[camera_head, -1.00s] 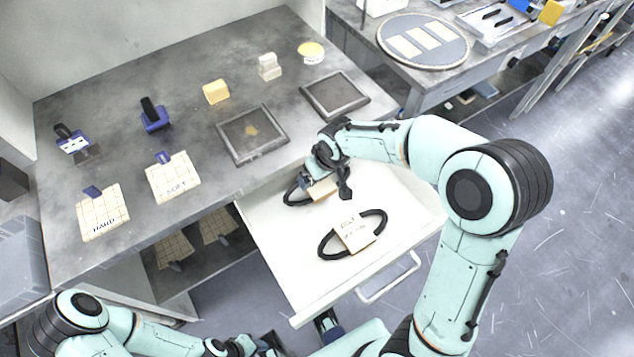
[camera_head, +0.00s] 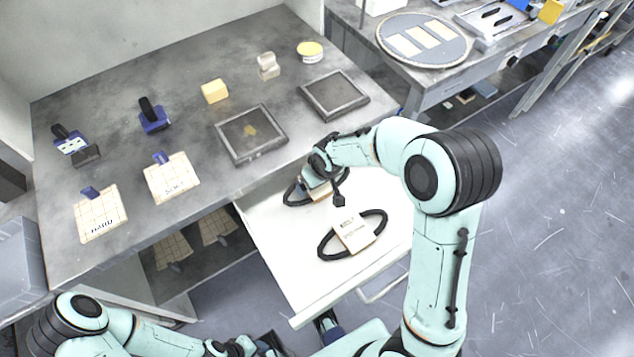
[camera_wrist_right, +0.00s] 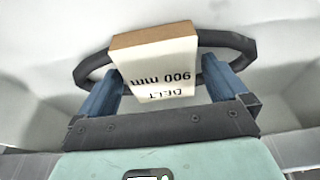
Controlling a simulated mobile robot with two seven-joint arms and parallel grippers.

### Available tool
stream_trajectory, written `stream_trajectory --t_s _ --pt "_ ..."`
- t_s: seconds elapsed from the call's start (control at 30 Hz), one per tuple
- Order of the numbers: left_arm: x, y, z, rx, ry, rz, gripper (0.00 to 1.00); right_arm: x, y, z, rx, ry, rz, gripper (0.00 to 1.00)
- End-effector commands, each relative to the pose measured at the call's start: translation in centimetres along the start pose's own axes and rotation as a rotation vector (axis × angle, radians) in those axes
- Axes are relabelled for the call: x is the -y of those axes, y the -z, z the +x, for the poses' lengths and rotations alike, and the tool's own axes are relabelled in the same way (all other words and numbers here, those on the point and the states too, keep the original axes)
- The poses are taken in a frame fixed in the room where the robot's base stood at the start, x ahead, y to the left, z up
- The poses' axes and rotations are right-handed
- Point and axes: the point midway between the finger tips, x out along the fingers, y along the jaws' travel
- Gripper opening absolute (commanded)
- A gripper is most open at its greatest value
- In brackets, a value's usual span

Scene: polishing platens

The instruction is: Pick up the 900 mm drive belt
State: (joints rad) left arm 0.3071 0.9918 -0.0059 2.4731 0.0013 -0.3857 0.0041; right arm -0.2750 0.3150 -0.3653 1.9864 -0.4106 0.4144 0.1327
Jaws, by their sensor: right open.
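The 900 mm drive belt (camera_head: 290,197) is a black loop with a card sleeve, lying at the back of the open white drawer. In the right wrist view its card (camera_wrist_right: 158,62) reads "900 mm BELT" upside down, and the black loop (camera_wrist_right: 228,40) extends to both sides. My right gripper (camera_wrist_right: 163,80) is open, with its blue fingers on either side of the card, close to the belt. In the head view my right gripper (camera_head: 316,180) partly hides this belt. My left gripper (camera_head: 245,346) is low at the bottom edge; its jaws are unclear.
A second black belt with a labelled card (camera_head: 354,234) lies nearer the drawer front. The drawer (camera_head: 290,270) stands out below the grey bench (camera_head: 110,115). The bench holds square trays, blue-handled tools, pads and small blocks. A round platen (camera_head: 423,40) is on another bench.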

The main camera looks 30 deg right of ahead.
Motion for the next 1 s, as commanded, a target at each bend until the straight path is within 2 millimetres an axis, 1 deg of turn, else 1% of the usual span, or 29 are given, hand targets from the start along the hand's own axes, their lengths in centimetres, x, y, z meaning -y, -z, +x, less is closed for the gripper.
stream_trajectory --t_s 0.27,0.3,0.37,0.4,0.43,0.47,0.8,0.87,0.97,1.0 --pt "0.1 0.0 0.4 0.001 0.0 -0.001 0.43 0.0 -0.1 0.4 0.0 0.0 0.0 1.0" --pt "0.1 0.0 0.4 0.001 0.0 -0.001 0.43 0.0 -0.1 0.3 0.0 0.0 0.0 0.94" --pt "0.1 0.0 0.4 0.001 0.0 0.0 0.43 0.0 -0.1 0.3 0.0 0.0 0.0 0.74" --pt "0.1 0.0 0.3 0.001 0.0 0.0 0.43 0.0 -0.1 0.3 0.0 0.0 0.0 0.61" --pt "0.1 0.0 0.3 0.001 0.0 0.0 0.43 0.0 -0.1 0.3 0.0 0.0 0.0 0.51" --pt "0.1 0.0 0.3 0.001 0.0 0.0 0.43 0.0 -0.1 0.3 0.0 0.0 0.0 0.47" --pt "0.0 0.0 0.1 0.0 0.0 0.0 0.43 0.0 0.0 0.1 -0.001 0.0 0.0 0.46" --pt "-0.1 0.0 -0.2 -0.001 0.0 0.0 0.43 0.0 0.1 -0.2 -0.001 0.0 0.0 0.46" --pt "0.0 0.0 -0.1 0.0 0.0 0.0 0.43 0.0 0.5 -1.2 -0.006 0.001 0.0 0.46" --pt "0.0 0.0 0.0 0.0 0.0 0.0 0.43 0.0 0.2 -1.5 -0.003 0.001 0.0 0.46"
